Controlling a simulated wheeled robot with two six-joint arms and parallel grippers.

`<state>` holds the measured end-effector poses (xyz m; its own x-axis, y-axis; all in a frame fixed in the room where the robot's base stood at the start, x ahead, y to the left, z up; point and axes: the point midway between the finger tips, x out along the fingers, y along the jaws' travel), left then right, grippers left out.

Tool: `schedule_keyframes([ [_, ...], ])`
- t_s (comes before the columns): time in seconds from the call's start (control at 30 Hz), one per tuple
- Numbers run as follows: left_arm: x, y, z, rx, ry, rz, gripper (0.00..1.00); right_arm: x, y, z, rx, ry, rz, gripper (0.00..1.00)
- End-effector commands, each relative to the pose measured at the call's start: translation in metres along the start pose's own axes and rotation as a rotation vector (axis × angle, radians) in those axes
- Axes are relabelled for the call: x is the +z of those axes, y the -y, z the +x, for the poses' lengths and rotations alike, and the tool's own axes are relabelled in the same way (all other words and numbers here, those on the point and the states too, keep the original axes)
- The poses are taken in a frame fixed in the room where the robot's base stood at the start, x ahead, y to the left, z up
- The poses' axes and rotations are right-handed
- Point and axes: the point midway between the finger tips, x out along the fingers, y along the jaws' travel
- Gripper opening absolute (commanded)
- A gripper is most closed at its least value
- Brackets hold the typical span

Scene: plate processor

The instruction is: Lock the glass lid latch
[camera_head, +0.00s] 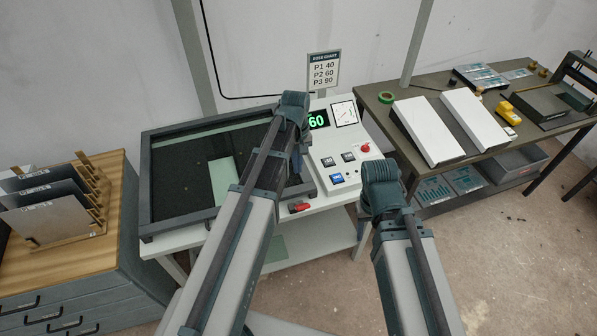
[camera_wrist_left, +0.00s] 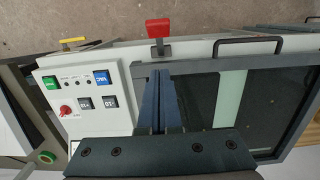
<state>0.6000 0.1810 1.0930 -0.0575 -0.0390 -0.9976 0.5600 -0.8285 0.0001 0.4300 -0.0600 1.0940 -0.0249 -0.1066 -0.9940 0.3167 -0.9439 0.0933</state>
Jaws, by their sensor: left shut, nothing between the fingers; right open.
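The glass lid (camera_head: 146,195) lies flat and closed in its dark frame on the white machine; its frame also shows in the left wrist view (camera_wrist_left: 205,65). The red latch (camera_head: 299,208) sits at the front edge by the lid's front right corner, and it stands out beyond the edge in the left wrist view (camera_wrist_left: 158,28). My left gripper (camera_wrist_left: 160,76) is shut and empty, pointing down over the lid's frame near the control panel, apart from the latch. In the head view, its arm partly hides it (camera_head: 298,160). My right gripper (camera_head: 383,195) is open, right of the machine, its fingers mostly hidden.
The control panel (camera_head: 325,155) with buttons, a red knob (camera_head: 364,148) and a green 60 display (camera_head: 318,119) is right of the lid. A dark bar handle (camera_wrist_left: 247,41) is on the lid's front edge. A plate rack (camera_head: 85,225) stands left, a work table (camera_head: 465,95) right.

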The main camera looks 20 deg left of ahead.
Motion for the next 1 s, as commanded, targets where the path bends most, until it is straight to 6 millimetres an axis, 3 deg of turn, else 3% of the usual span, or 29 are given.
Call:
schedule_keyframes([
  [0.67, 0.0, 0.0, 0.098, 0.0, 0.0, 0.0, 0.0, -0.006, 0.009, 0.097, 0.002, 0.0, -0.011, 0.5],
  [0.7, 0.008, 0.001, 0.103, 0.0, 0.0, 0.002, 0.0, -0.006, 0.009, 0.102, 0.002, 0.0, -0.011, 0.5],
  [1.0, 0.029, 0.0, 0.118, 0.0, 0.0, 0.001, 0.0, -0.007, 0.011, 0.115, 0.002, 0.0, -0.01, 0.5],
])
